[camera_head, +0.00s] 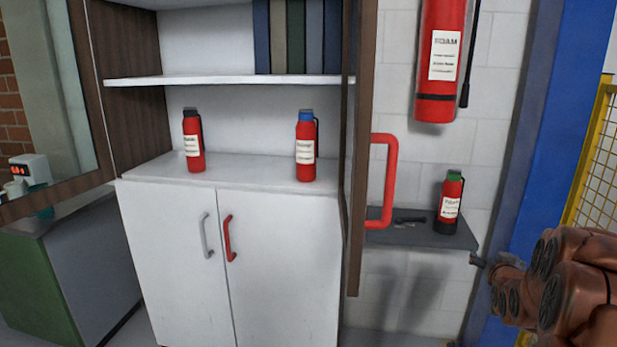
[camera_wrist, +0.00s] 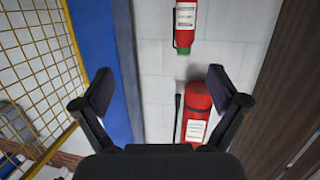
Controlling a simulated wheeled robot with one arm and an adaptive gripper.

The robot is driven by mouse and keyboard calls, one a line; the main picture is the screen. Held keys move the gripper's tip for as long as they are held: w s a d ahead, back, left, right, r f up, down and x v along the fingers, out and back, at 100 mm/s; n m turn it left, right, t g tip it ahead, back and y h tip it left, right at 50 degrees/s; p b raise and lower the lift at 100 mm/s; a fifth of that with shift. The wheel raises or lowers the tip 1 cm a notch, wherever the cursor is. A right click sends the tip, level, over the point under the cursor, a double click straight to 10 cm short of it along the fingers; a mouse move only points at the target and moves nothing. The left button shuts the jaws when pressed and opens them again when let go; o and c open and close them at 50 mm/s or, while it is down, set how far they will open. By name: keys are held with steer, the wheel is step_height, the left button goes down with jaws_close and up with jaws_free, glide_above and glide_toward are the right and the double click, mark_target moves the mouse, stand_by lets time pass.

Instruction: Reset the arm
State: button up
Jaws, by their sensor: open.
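My copper-coloured arm (camera_head: 565,285) is folded at the right edge of the head view, beside the blue column. I cannot make out the gripper in the head view. The wrist view looks upside down and faces the wall, with a large red extinguisher (camera_wrist: 197,97) low near the right finger and a smaller green-capped one (camera_wrist: 186,22) at the top.
A white cabinet (camera_head: 235,255) holds a black-capped extinguisher (camera_head: 193,143) and a blue-capped one (camera_head: 305,148). Its open door has a red handle (camera_head: 388,180). A grey wall shelf (camera_head: 405,237) carries the green-capped extinguisher (camera_head: 450,203). The blue column (camera_head: 555,130) and yellow fence (camera_head: 597,160) stand near my arm.

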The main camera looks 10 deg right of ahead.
steer(key=s+a+r+n+g+y+p, duration=0.1)
steer(key=s+a+g+y+p, duration=0.2)
steer(key=a, duration=0.5)
steer(key=s+a+n+g+y+p, duration=0.1)
steer(key=s+a+g, duration=0.1)
steer(key=s+a, duration=0.55)
steer(key=s+a+r+n+g+y+p, duration=0.1)
steer(key=s+a+g, duration=0.15)
steer(key=a, duration=0.75)
steer(key=s+a+r+n+g+y+p, duration=0.1)
steer(key=s+a+g, duration=0.1)
steer(key=s+a, duration=0.3)
steer(key=s+a+r+g+p, duration=0.1)
steer(key=s+a+g+p, duration=0.1)
steer(key=s, duration=1.1)
steer(key=s+a+r+n+g+y+p, duration=0.1)
steer(key=s+a+r+g, duration=0.1)
steer(key=s+a+g, duration=0.2)
steer(key=s+a, duration=0.3)
steer(key=s, duration=0.2)
steer(key=shift+s+a+n+y, duration=0.15)
steer(key=shift+a+n+y, duration=0.15)
steer(key=shift+a, duration=0.05)
